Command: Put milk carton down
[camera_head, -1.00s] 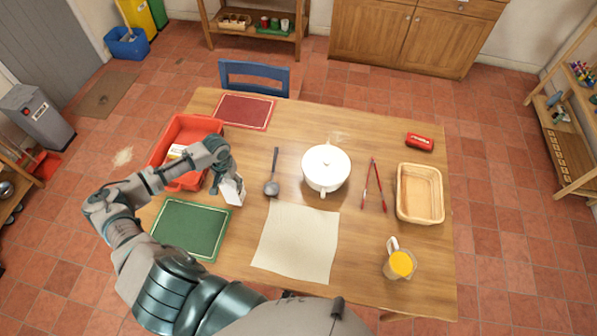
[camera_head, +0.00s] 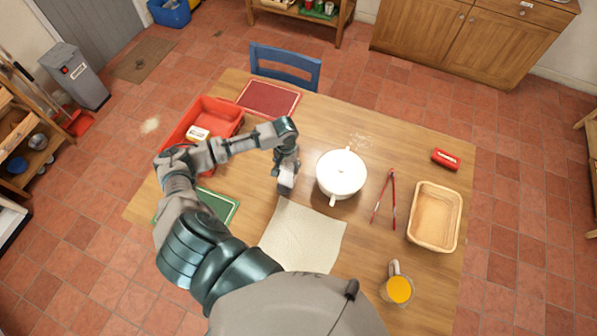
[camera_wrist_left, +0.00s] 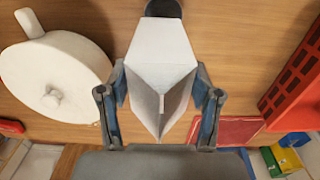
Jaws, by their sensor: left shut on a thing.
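My left gripper (camera_head: 287,170) is over the table (camera_head: 375,275), just left of the white pot (camera_head: 342,174). It is shut on the white milk carton (camera_wrist_left: 160,45). The left wrist view shows my left gripper (camera_wrist_left: 160,100) with a finger on each side of the carton's folded top. In the head view the gripper hides most of the carton. Whether its base touches the table is hard to tell. My right gripper is not in view.
A red crate (camera_head: 232,105) with a yellow-and-white item, a red mat (camera_head: 268,97) and a green mat (camera_head: 217,205) lie left. A cloth (camera_head: 305,238) lies in front. Red tongs (camera_head: 384,197), a basket (camera_head: 434,218) and a jug (camera_head: 398,289) stand right. A dark round thing (camera_wrist_left: 163,8) shows beyond the carton.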

